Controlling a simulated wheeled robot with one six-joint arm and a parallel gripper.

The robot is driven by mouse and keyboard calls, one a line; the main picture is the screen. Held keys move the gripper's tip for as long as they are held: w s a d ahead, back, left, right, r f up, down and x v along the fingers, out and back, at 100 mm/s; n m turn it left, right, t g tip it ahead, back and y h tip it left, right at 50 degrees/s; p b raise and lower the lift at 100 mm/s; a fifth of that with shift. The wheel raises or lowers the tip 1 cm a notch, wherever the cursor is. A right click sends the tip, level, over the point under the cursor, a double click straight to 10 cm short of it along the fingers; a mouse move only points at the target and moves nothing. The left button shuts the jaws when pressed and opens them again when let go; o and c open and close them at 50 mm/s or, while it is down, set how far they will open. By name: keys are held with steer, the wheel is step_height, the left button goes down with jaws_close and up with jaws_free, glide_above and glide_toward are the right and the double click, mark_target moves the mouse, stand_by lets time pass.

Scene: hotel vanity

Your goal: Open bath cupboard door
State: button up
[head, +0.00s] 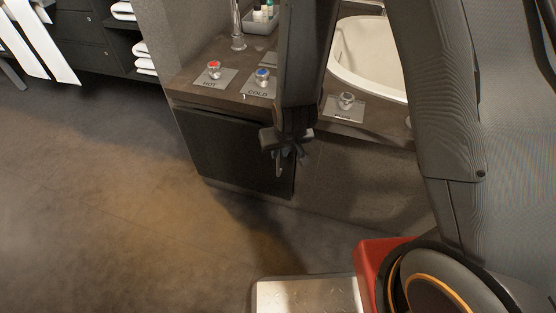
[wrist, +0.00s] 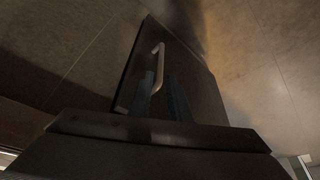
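The bath cupboard door (head: 225,150) is a dark panel below the vanity counter in the head view; it looks closed. It also fills the middle of the wrist view (wrist: 190,75). Its slim metal handle (wrist: 159,62) stands near the door's edge, and part of it shows in the head view (head: 279,168). My gripper (head: 284,152) is in front of the door's right side, at the handle. In the wrist view its two fingers (wrist: 162,98) are apart, with the handle's near end between them, close to the left finger. I cannot tell whether they touch it.
The counter above holds the HOT knob (head: 214,69), the COLD knob (head: 262,77), the PLUG knob (head: 346,101) and a white basin (head: 368,58). A tap (head: 237,28) stands at the back. The floor (head: 110,190) left of the cupboard is clear.

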steer(key=b+x, duration=0.1)
steer(key=x, duration=0.5)
steer(key=shift+f+b, duration=0.15)
steer(key=shift+b, duration=0.15)
jaws_close()
